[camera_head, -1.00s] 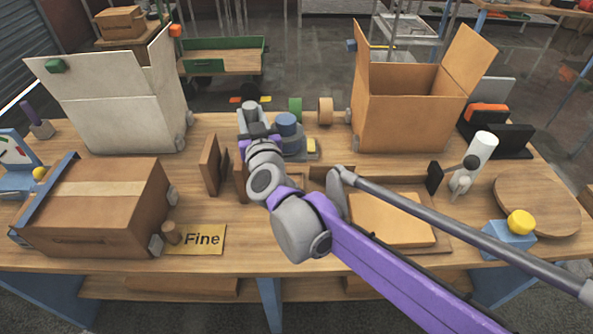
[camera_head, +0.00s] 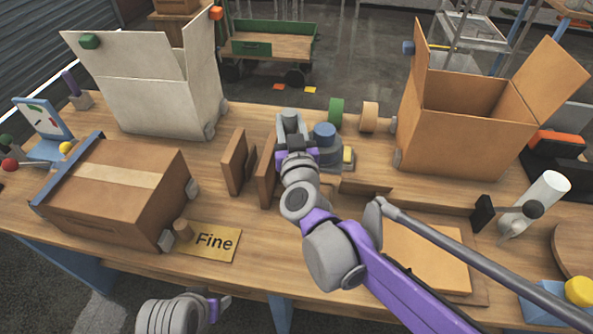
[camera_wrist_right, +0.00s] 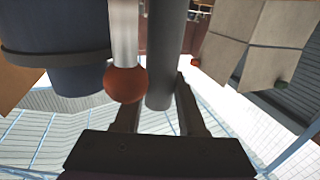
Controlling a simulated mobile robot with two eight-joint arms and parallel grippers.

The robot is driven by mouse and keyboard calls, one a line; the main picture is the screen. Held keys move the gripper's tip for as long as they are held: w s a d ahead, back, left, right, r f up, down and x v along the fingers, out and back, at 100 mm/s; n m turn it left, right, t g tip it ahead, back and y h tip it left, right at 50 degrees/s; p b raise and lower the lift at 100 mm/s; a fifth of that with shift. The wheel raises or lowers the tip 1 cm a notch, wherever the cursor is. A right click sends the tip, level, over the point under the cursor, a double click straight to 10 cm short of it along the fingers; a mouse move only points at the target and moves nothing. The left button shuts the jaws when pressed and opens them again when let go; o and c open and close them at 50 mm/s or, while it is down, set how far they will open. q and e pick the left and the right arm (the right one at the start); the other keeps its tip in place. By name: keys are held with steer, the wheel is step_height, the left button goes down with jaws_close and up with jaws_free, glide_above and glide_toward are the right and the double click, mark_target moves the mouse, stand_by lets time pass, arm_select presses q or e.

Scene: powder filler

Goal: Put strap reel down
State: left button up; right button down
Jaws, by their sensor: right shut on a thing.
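My right gripper (camera_head: 291,138) reaches over the middle of the bench, beside a blue-and-grey round device (camera_head: 326,142). In the right wrist view its fingers (camera_wrist_right: 160,105) are shut on a dark grey cylindrical part (camera_wrist_right: 166,50). I cannot tell if this part belongs to the strap reel; most of the held thing is hidden. A silver rod with a red-brown ball (camera_wrist_right: 125,84) and a blue cylinder (camera_wrist_right: 78,72) are close on the left there. The end of my left arm (camera_head: 215,303) shows at the bottom edge; its fingers are unclear.
Brown upright boards (camera_head: 237,162) stand left of the right gripper. A closed carton (camera_head: 120,190) and "Fine" sign (camera_head: 212,241) lie farther left. Green (camera_head: 336,113) and tan (camera_head: 369,117) rolls stand behind. Open cartons, white (camera_head: 160,105) and brown (camera_head: 450,135), flank the back.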

step_height(320, 180, down, 10)
steer(key=shift+r+b, duration=0.2)
steer(key=shift+b, duration=0.8)
steer(key=shift+f+b, duration=0.5)
steer(key=shift+f, duration=1.3)
steer(key=shift+f+b, duration=0.3)
steer(key=shift+f, duration=0.15)
steer(key=c, duration=0.9)
jaws_free()
steer(key=shift+o, duration=0.7)
